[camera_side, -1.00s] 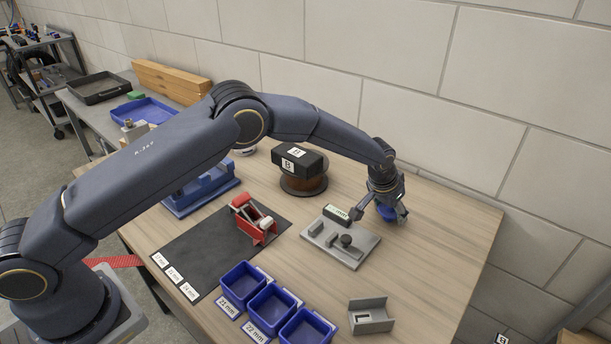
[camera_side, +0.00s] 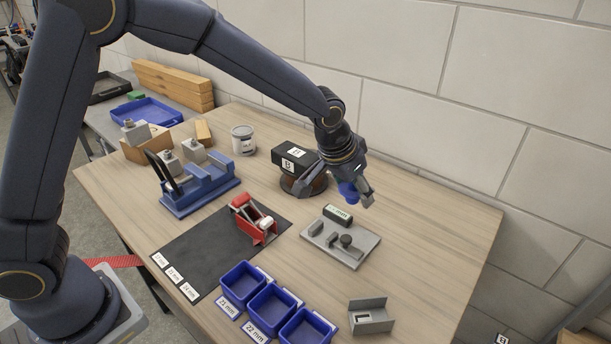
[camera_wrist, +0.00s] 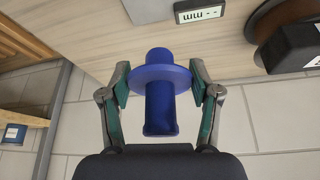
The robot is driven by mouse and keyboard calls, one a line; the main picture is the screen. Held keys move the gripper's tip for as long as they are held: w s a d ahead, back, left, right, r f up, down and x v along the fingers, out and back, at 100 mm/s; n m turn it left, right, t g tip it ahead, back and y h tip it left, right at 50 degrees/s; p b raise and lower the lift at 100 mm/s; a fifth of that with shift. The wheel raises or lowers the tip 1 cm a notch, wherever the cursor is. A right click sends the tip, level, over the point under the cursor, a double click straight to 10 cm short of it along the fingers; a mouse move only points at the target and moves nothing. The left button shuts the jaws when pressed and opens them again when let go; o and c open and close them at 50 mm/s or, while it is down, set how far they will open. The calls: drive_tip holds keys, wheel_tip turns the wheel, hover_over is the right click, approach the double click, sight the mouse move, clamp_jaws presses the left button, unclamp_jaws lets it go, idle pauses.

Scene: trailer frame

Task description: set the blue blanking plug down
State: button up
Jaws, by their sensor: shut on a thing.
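The blue blanking plug (camera_wrist: 160,95) is a flanged blue cylinder, seen large in the wrist view. My gripper (camera_wrist: 161,82) is shut on it, with one green-padded finger on each side of its wide flange. In the side view the plug (camera_side: 347,189) shows as a small blue shape between the fingertips of my gripper (camera_side: 347,188). It is held above the table (camera_side: 430,215), beside the brown spool and behind the grey fixture plate. Part of the plug is hidden by a finger in the side view.
Blue bins (camera_side: 240,284) stand at the front. The table's right side is clear.

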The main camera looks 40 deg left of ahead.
drive_tip(key=shift+s+d+r+m, duration=0.1)
drive_tip(key=shift+s+r+m, duration=0.1)
drive_tip(key=shift+s+m, duration=0.2)
drive_tip(key=s+d+m+g+h, duration=0.15)
drive_tip(key=s+d+m, duration=0.3)
drive_tip(key=d, duration=0.65)
approach(437, 262)
drive_tip(key=shift+w+d+f+m+h, duration=0.15)
drive_tip(key=shift+w+f+m+h, duration=0.1)
drive_tip(key=shift+f, duration=0.15)
drive_tip(key=shift+w+d+f+m+h, duration=0.1)
drive_tip(key=shift+w+d+f+m, duration=0.1)
drive_tip(key=shift+f, duration=0.2)
drive_tip(key=shift+w+d+f, duration=0.2)
drive_tip(key=shift+w+f, duration=0.35)
drive_tip(key=shift+f, duration=1.6)
drive_tip(key=shift+f, duration=0.1)
drive_tip(key=o, duration=1.2)
